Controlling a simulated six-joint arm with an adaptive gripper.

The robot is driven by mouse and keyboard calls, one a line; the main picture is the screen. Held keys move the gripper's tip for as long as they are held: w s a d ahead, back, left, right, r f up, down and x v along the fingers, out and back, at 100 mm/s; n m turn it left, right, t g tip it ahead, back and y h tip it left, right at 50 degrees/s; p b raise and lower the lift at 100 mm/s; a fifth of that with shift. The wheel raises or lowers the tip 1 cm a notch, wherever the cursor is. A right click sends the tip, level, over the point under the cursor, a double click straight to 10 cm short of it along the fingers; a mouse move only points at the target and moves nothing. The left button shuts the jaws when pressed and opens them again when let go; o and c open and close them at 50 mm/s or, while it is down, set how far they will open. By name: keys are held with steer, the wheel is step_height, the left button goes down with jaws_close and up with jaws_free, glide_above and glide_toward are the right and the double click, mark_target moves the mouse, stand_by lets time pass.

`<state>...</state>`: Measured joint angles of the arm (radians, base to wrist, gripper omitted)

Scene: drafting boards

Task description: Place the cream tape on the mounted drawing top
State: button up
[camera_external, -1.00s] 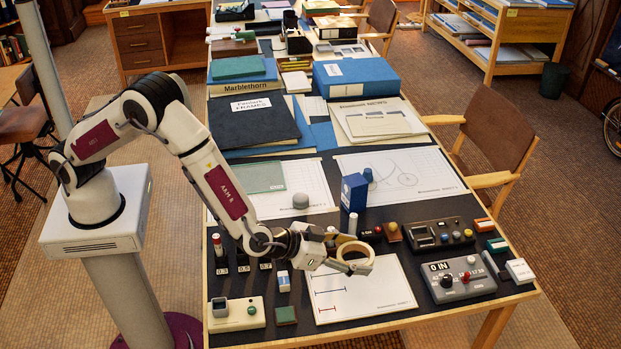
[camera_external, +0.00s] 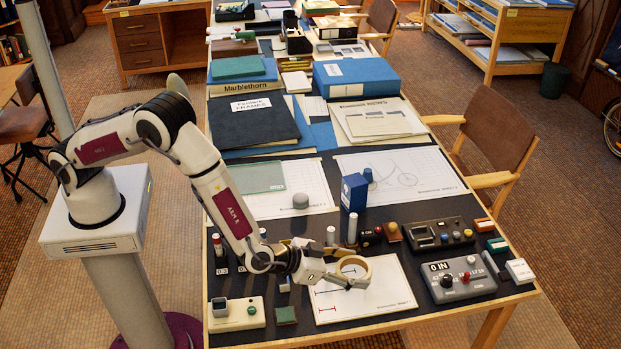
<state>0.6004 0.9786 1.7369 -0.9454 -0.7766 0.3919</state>
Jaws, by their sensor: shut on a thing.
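The cream tape (camera_external: 367,277) is a ring, tilted, at the end of my arm. My gripper (camera_external: 346,279) is shut on the ring's near side. The mounted drawing (camera_external: 385,295) is a pale board with dark and red lines, lying flat near the front of the table. The tape and my gripper overlap its upper part in the picture and hide some of it. The picture does not clearly show whether the tape touches the board.
A grey control box (camera_external: 459,279) stands right of the board. A cream switch box (camera_external: 237,314) and a green block (camera_external: 286,315) lie to its left. Behind are upright white cylinders (camera_external: 352,229), a blue box (camera_external: 354,193) and a bicycle drawing sheet (camera_external: 425,180).

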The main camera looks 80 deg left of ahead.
steer(key=shift+f, duration=0.8)
steer(key=shift+f, duration=1.85)
steer(key=shift+f, duration=0.15)
steer(key=o, duration=1.1)
steer(key=shift+v, duration=6.1)
